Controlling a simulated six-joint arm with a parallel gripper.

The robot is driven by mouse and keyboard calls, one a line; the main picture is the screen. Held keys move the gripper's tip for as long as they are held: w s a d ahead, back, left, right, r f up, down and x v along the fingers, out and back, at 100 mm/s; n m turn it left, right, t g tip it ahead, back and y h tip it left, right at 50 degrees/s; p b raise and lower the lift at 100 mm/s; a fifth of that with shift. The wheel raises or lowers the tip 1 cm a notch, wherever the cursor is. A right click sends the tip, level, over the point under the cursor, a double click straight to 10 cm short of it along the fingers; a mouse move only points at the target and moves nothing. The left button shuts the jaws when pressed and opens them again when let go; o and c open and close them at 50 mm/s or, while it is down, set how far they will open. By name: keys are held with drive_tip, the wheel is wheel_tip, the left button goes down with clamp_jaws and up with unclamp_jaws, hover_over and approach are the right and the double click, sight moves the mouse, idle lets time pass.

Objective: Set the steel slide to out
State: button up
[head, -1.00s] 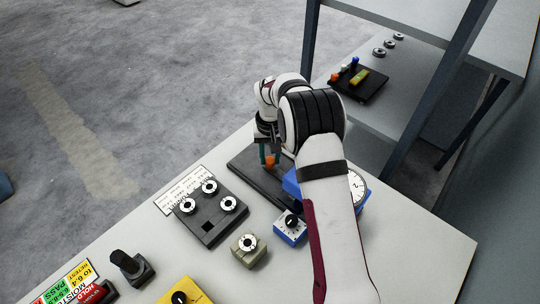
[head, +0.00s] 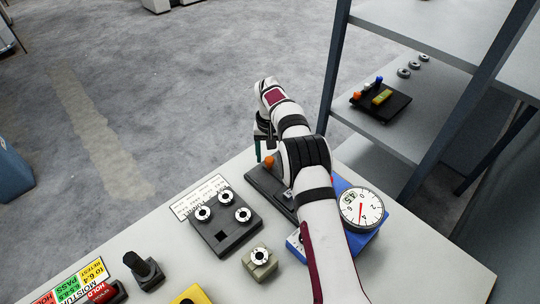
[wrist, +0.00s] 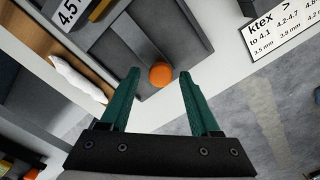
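The slide's orange knob (head: 269,161) is at the far end of a dark base plate (head: 262,182) on the bench. In the wrist view the knob (wrist: 160,75) sits at the end of a grey bar (wrist: 148,42) lying in the dark base. My gripper (wrist: 160,73) is open, with one teal finger on each side of the knob and a gap showing on both sides. In the head view my gripper (head: 264,152) is at the knob, just beyond the plate's far end. My arm hides part of the base. I cannot read any in or out marking.
A blue dial gauge (head: 360,208) stands right of the base, close to my arm. A black panel with round knobs (head: 225,222) and a white label lies to the left. A small beige knob box (head: 260,260) is nearer. A shelf (head: 385,135) stands behind right.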

wheel_tip(320, 180, up, 12)
idle(0.6)
drive_tip(key=s+r+t, duration=0.3)
drive_tip(key=s+t, duration=0.1)
drive_tip(key=s, duration=0.3)
drive_tip(key=shift+t, duration=0.3)
drive_tip(key=x, duration=1.6)
drive_tip(key=shift+s+f, duration=0.15)
clamp_jaws()
